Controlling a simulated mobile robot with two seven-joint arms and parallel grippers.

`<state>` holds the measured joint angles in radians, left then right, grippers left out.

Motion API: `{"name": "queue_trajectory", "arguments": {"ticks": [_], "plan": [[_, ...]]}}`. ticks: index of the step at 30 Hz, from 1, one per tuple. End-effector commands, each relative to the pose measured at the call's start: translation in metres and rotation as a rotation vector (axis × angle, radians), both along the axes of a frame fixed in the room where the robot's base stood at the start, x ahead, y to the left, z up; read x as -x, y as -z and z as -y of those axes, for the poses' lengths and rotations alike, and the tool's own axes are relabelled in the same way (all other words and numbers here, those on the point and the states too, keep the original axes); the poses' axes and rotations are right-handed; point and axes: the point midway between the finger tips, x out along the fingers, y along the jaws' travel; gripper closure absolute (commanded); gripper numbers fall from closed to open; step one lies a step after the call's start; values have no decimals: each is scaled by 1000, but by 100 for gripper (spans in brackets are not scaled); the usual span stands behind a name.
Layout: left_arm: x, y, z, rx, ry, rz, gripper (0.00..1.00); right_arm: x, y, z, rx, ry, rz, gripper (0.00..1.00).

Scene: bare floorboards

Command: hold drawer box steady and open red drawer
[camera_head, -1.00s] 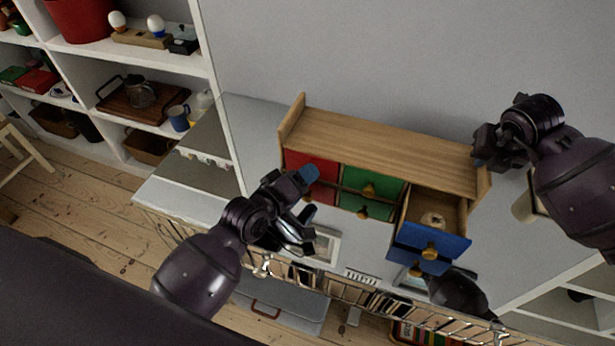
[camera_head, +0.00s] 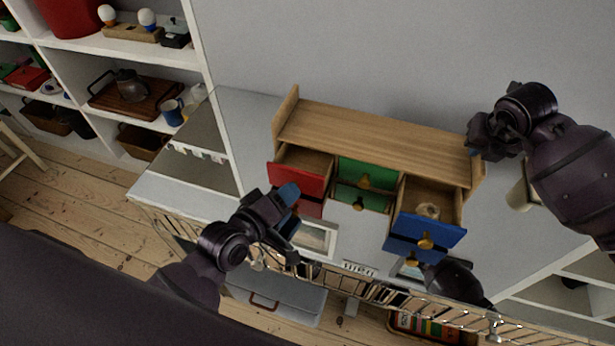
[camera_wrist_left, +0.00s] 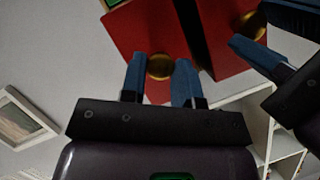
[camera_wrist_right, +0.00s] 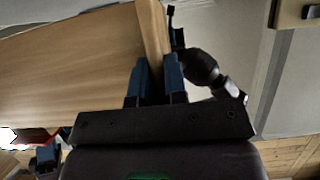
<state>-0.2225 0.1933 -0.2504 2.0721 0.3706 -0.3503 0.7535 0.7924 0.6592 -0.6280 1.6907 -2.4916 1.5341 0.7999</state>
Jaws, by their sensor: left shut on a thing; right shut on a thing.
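The wooden drawer box (camera_head: 380,143) stands on a grey surface against the wall. Its upper red drawer (camera_head: 299,177) is partly pulled out, and a lower red drawer front shows beneath. My left gripper (camera_head: 290,196) is at the upper red drawer's front; the left wrist view shows its blue fingertips (camera_wrist_left: 162,80) shut on the brass knob (camera_wrist_left: 160,66). My right gripper (camera_head: 476,150) is at the box's right end; in the right wrist view its fingers (camera_wrist_right: 158,82) are shut on the box's raised side panel (camera_wrist_right: 152,35). The green drawers (camera_head: 364,174) are closed.
The upper blue drawer (camera_head: 426,230) stands open with a small round tan item (camera_head: 428,210) inside. A metal rail (camera_head: 380,295) runs along the front edge. White shelves (camera_head: 110,60) are at left. A framed picture (camera_head: 316,236) lies before the box.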

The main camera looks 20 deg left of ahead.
Motion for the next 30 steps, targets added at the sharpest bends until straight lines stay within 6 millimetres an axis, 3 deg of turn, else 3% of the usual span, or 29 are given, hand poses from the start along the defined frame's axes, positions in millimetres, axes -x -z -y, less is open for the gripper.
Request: {"name": "queue_trajectory", "arguments": {"ticks": [6,18,19,23,30], "plan": [[28,1,-1,0,0,-2,100,0,2,0,-1,4,-2,100],[32,0,-1,0,0,0,100,0,2,1,0,5,-2,100],[32,0,-1,0,0,0,66,0,2,1,0,5,-2,100],[32,0,-1,0,-1,-1,46,0,2,1,0,5,-2,100],[32,0,-1,0,-1,-1,45,0,2,1,0,5,-2,100]]}}
